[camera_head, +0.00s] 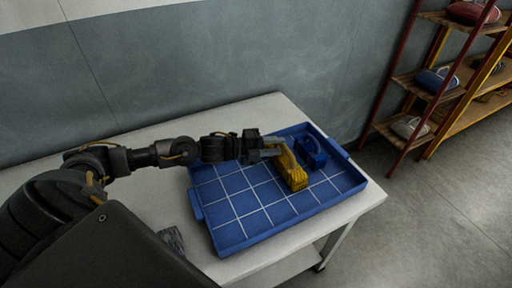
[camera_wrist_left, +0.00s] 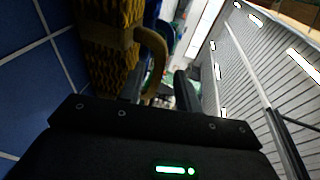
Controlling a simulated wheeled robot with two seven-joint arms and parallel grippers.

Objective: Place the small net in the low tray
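The low tray (camera_head: 235,232) is blue with a white grid on its floor and lies on the table. A yellow net bundle (camera_head: 293,175) with a loop handle sits in the tray, right of its middle. In the left wrist view the yellow bundle (camera_wrist_left: 105,55) is close, at upper left. My left gripper (camera_head: 272,147) is at the handle end of the bundle. In the wrist view the fingers of my left gripper (camera_wrist_left: 160,88) are apart, with the handle between them and a gap towards the right finger. My right gripper is not in view.
A blue bundle (camera_head: 311,152) sits in the tray behind the yellow one. A small grey object (camera_head: 172,239) lies on the pale table (camera_head: 150,200). A shelf rack (camera_head: 440,85) with several bundles stands at the right. The tray's left and front floor is clear.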

